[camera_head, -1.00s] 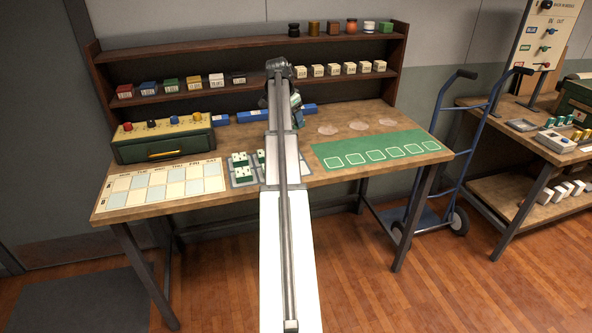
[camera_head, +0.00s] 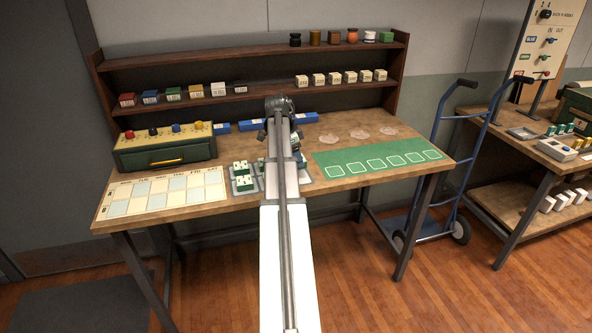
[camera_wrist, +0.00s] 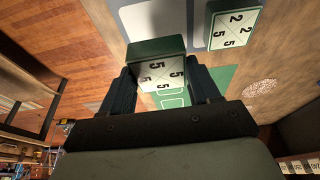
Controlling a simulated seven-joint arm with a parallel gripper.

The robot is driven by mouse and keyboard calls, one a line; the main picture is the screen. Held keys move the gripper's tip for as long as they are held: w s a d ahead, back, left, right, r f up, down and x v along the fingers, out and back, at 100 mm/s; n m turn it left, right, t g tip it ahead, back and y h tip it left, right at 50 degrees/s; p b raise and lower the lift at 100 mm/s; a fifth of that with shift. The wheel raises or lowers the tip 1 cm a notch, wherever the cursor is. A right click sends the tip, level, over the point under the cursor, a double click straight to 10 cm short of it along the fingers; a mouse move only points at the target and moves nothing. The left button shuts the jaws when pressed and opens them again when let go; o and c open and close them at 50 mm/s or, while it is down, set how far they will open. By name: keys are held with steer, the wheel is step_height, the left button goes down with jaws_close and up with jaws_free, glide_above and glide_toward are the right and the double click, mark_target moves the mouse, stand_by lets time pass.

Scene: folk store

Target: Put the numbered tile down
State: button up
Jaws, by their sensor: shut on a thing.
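In the wrist view my gripper (camera_wrist: 162,82) is shut on a green-backed tile (camera_wrist: 162,73), with a white face bearing several 5s, between its two dark fingers. A second tile (camera_wrist: 236,27) with 2s and 5s on its white face lies apart from it at upper right. In the head view my arm hides the held tile and most of the gripper. Green-and-white tiles (camera_head: 243,182) sit on a grey tray (camera_head: 236,194) just left of my arm. Whether the held tile touches anything below cannot be told.
A green mat (camera_head: 330,160) with outlined squares lies to the right of my arm. A pale grid chart (camera_head: 160,192) and a green box with knobs (camera_head: 165,148) are at left. Shelves (camera_head: 250,92) with small blocks stand behind the table. Clear discs (camera_head: 360,135) lie behind the mat.

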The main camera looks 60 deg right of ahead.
steer(key=shift+f, duration=2.6)
steer(key=shift+f, duration=0.15)
steer(key=o, duration=1.2)
steer(key=shift+c, duration=0.2)
steer(key=v, duration=1.2)
